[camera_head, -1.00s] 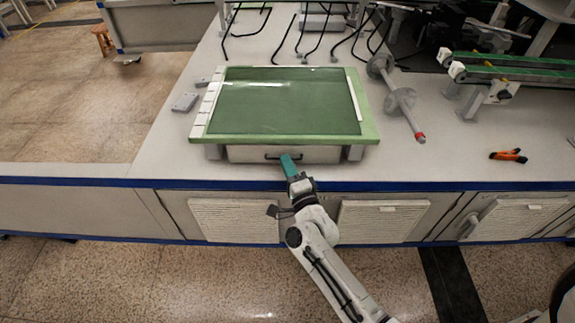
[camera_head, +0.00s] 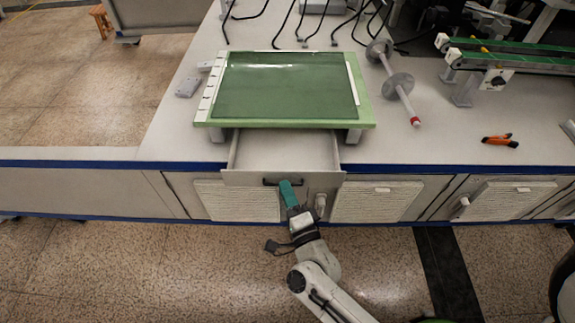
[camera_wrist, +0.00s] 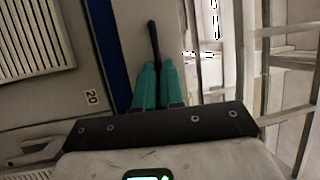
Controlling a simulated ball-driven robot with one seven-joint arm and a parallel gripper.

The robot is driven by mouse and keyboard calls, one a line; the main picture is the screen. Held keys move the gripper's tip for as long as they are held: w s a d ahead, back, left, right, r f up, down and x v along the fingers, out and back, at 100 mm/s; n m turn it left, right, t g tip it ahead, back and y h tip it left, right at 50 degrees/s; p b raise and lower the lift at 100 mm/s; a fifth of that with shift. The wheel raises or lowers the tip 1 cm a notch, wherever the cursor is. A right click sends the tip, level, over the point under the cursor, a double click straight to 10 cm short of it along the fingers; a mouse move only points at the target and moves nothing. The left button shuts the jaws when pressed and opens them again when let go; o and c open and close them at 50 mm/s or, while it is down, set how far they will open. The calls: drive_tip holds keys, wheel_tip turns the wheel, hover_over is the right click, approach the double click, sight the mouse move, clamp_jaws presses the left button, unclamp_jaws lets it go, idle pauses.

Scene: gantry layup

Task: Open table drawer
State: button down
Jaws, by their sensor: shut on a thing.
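The table drawer (camera_head: 285,150) sits under the green-topped table unit and is pulled well out towards me. Its inside looks empty in the head view. Its front panel (camera_head: 240,179) hangs past the blue counter edge and carries a dark bar handle. My gripper (camera_head: 286,186), with teal fingers, is at the handle, a little right of the middle of the front panel. In the wrist view my gripper (camera_wrist: 157,72) has its fingers closed around the dark handle (camera_wrist: 153,38).
The green glass-topped board (camera_head: 285,88) stands on short legs above the drawer. A grey spool-ended rod (camera_head: 392,78) and orange pliers (camera_head: 500,140) lie to its right. Cabinet doors with white slatted panels (camera_head: 376,201) line the front below the counter.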

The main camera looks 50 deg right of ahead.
drive_tip(key=s+a, duration=0.3)
drive_tip(key=a, duration=0.2)
drive_tip(key=shift+s, duration=0.4)
drive_tip(key=shift+d+f, duration=0.1)
drive_tip(key=c, duration=1.5)
unclamp_jaws()
drive_tip(key=v, duration=1)
drive_tip(key=shift+s+a+f, duration=0.1)
drive_tip(key=shift+s+a, duration=0.1)
drive_tip(key=shift+s, duration=0.15)
drive_tip(key=shift+w, duration=0.1)
